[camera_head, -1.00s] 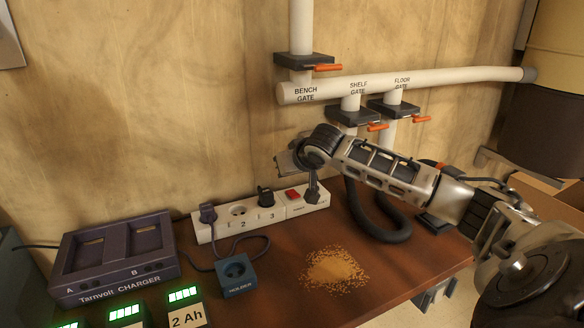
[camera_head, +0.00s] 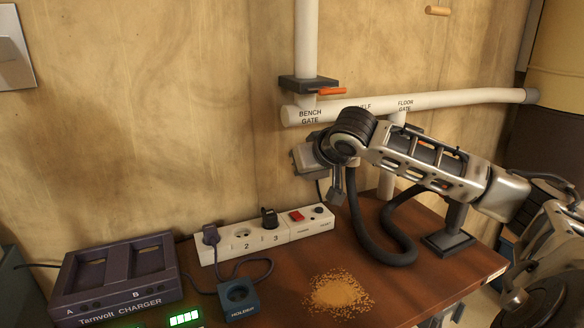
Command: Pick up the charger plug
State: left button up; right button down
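A dark purple plug (camera_head: 210,236), which looks like the charger plug, stands upright in the leftmost socket of the white power strip (camera_head: 222,268). Its cord drops to the bench and loops near the purple Tarnvolt charger (camera_head: 120,295). A separate black plug (camera_head: 269,217) sits in socket 3. My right gripper (camera_head: 337,198) points down above and behind the strip's right end, well right of the purple plug. It touches neither plug and holds nothing visible. Its fingers are seen nearly edge-on, so their gap is unclear. My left gripper is out of view.
A blue holder (camera_head: 238,298) stands in front of the strip. A sawdust pile (camera_head: 338,292) lies on the brown bench. A black hose (camera_head: 372,240) hangs behind my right arm. White pipes (camera_head: 420,104) with gates run along the wall.

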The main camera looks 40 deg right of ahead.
aim_at(210, 232)
jog(key=k, duration=1)
